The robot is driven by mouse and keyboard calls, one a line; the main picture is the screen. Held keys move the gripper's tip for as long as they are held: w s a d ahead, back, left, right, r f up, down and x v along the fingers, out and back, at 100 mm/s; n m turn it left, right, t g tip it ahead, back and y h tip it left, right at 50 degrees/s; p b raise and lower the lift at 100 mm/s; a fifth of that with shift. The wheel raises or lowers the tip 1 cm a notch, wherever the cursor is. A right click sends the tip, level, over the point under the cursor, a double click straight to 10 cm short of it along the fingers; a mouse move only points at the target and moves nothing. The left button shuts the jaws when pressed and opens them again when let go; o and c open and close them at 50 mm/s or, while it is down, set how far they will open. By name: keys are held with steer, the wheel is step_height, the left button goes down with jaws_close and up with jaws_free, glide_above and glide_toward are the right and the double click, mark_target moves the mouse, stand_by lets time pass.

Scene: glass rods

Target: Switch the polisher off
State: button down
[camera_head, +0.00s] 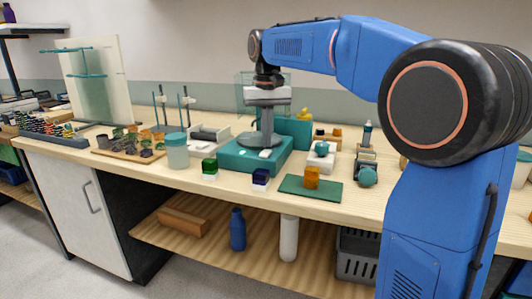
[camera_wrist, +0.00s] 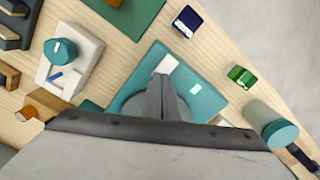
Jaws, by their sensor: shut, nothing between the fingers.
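A teal box-shaped machine (camera_head: 232,160) with a round disc on top stands mid-bench, and it fills the middle of the wrist view (camera_wrist: 215,103). It looks like the polisher, but I see no label. One pale rectangular patch (camera_wrist: 195,89) and one white block (camera_wrist: 168,63) show on its top; which is a switch I cannot tell. My gripper (camera_wrist: 161,80) is shut and empty, pointing down over the disc, its tips close to the white block. Contact cannot be judged. The gripper also shows in the head view (camera_head: 264,135) and hides part of the disc.
A white device with a teal knob (camera_head: 321,150) stands to the right, behind a green mat (camera_head: 300,190) with an amber block (camera_head: 311,177). A dark blue block (camera_head: 260,178), a green block (camera_head: 209,168) and a teal-lidded jar (camera_head: 177,155) stand along the front.

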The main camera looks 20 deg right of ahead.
mark_target(267, 151)
steer(key=shift+r, duration=2.8)
